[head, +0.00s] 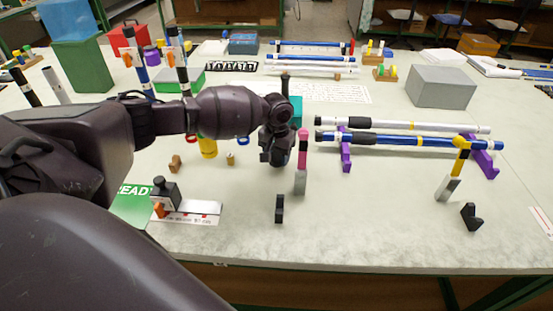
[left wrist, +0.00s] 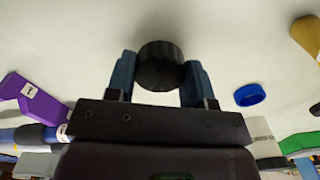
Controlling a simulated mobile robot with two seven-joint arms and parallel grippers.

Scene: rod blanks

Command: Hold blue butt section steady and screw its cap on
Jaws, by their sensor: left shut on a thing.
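My left gripper (head: 277,157) hangs low over the middle of the table, fingers downward. In the left wrist view its fingers (left wrist: 159,75) are shut on a short black cylinder that looks like a cap (left wrist: 160,66). In the head view the arm and gripper hide most of it. A blue rod section (head: 400,140) with a black grip lies across two purple stands (head: 346,160), to the right of the gripper and apart from it. A white rod with a black grip (head: 440,126) lies just behind it. My right gripper does not show.
A pink-topped post (head: 303,150) stands close to the gripper's right. A small black holder (head: 279,208) stands in front. A yellow-topped post (head: 460,160) and a black bracket (head: 470,215) stand at right. A blue ring (left wrist: 250,95) lies nearby.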

